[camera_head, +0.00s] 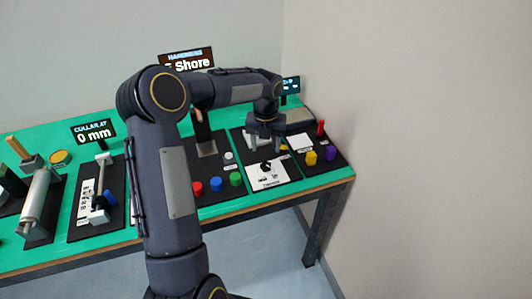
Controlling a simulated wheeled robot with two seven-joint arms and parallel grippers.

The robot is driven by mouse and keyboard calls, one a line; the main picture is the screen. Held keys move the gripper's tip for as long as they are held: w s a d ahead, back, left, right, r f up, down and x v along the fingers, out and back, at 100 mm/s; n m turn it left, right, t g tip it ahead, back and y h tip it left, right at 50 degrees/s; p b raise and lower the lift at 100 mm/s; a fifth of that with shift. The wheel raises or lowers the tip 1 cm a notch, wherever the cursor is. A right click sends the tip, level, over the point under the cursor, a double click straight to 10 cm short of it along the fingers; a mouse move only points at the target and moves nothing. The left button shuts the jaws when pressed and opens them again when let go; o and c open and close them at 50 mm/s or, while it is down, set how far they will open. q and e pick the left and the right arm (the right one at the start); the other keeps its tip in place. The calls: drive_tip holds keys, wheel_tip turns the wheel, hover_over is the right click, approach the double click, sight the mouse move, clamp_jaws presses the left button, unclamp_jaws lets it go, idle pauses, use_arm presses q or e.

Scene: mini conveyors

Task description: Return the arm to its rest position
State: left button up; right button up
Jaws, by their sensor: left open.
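My left arm rises from the bottom of the head view, bends at the elbow and reaches right over the table. My left gripper (266,147) points down above the white card station near the right part of the table. Its fingers are apart and nothing shows between them. A small dark item (266,166) lies on the white card just below the fingers; the picture is too small to tell whether they touch it. My right gripper is not in view.
The green table (110,238) holds several black station mats. Red (197,188), blue (215,184) and green (235,179) pieces stand left of the gripper. Yellow (311,158) and purple (330,154) pieces stand right. A wall (420,130) bounds the right side. A roller (40,200) stands far left.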

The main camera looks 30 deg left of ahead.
use_arm(q)
drive_tip(key=shift+r, duration=0.3)
